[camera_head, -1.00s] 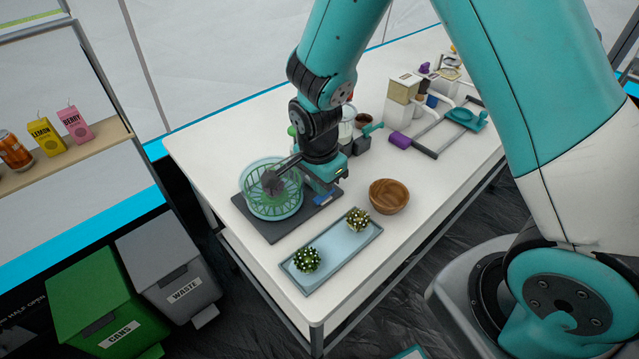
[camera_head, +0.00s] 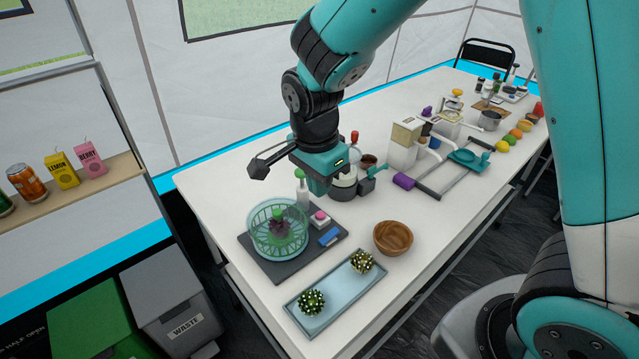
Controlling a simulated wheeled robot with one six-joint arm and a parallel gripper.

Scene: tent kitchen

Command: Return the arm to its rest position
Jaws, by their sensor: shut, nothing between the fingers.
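My gripper (camera_head: 319,190) hangs from the dark wrist over the table, pointing down, shut and empty. It is above the table, apart from the things below it, near a green-capped bottle (camera_head: 302,190) and a jar (camera_head: 343,188). Its fingers are small and partly dark here, under the teal palm. A dark bracket with a knob sticks out to the left of my wrist. My arm is bent, with its teal links reaching in from the upper right.
A clear bowl with a green basket (camera_head: 254,236) stands on a dark base (camera_head: 287,269), with a pink button and blue piece beside it. A blue tray (camera_head: 343,304) holds two spiky balls. A wooden bowl (camera_head: 392,238) stands near the front edge. The right-hand table is cluttered.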

